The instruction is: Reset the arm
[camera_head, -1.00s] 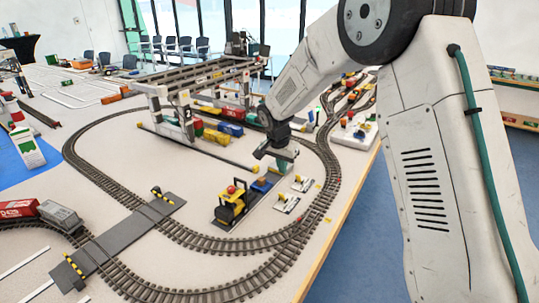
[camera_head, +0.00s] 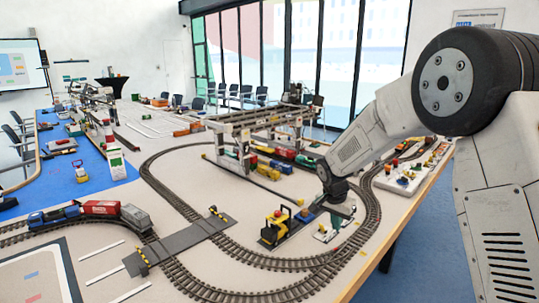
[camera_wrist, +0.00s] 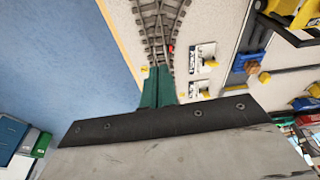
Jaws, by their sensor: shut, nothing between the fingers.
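My gripper (camera_head: 336,222) hangs at the end of my arm over the right part of the layout table, pointing down near the oval track. In the wrist view its green fingers (camera_wrist: 158,88) are together with nothing between them, above the track and close to the table edge. In the head view my arm comes in from the right, with its large dark joint at the upper right.
A grey gantry crane (camera_head: 255,125) stands behind over colored wagons. A grey level crossing (camera_head: 180,244) lies at front left, beside a train with a red wagon (camera_head: 101,208). Blue floor (camera_head: 400,265) is free beyond the table's right edge.

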